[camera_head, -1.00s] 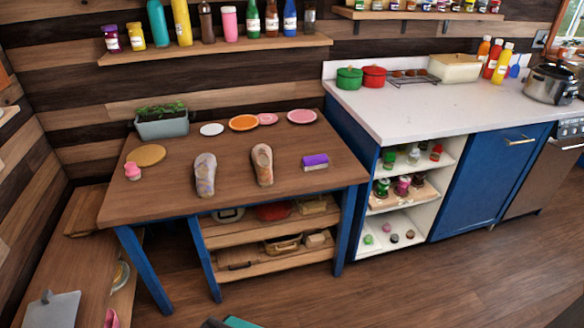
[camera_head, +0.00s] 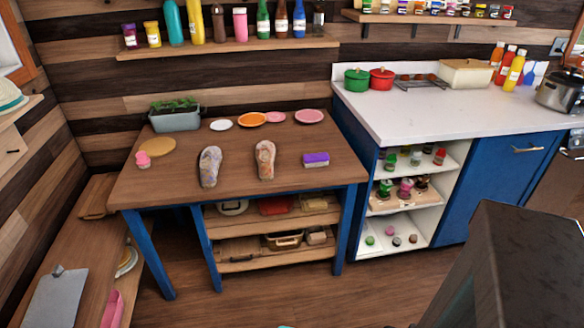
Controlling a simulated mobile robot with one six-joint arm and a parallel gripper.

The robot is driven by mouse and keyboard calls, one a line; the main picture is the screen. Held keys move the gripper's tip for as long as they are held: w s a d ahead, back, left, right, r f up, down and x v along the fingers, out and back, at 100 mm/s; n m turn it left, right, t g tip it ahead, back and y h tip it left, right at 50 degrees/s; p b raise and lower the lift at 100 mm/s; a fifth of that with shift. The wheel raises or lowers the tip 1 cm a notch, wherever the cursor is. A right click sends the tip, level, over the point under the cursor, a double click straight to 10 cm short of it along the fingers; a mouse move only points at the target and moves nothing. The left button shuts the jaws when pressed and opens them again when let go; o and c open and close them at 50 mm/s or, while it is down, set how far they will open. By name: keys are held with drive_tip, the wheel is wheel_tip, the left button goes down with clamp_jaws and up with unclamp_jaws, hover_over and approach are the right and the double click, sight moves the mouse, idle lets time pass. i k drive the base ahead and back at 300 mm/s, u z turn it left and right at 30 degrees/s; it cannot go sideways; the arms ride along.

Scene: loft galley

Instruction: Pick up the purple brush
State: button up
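The purple brush (camera_head: 316,159) lies on the wooden table with blue legs (camera_head: 240,184), near its right end. It is a small block with a purple top and a pale lower part, and nothing covers it. It lies to the right of two patterned shoe-shaped things, the nearer one to it being the right shoe-shaped thing (camera_head: 265,160). My gripper is not in view. A large dark blocky shape at the lower right, likely part of my arm, is well away from the brush.
The table also holds the left shoe-shaped thing (camera_head: 209,167), a planter (camera_head: 176,121), several round plates at the back, a tan round mat (camera_head: 157,147) and a pink item (camera_head: 143,160). A white counter (camera_head: 430,112) stands to the right. Bare tabletop surrounds the brush.

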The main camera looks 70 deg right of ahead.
sight(319, 159)
drive_tip(key=z, duration=0.75)
drive_tip(key=k, duration=0.15)
drive_tip(key=u, duration=2)
drive_tip(key=k, duration=2.15)
drive_tip(key=z, duration=0.5)
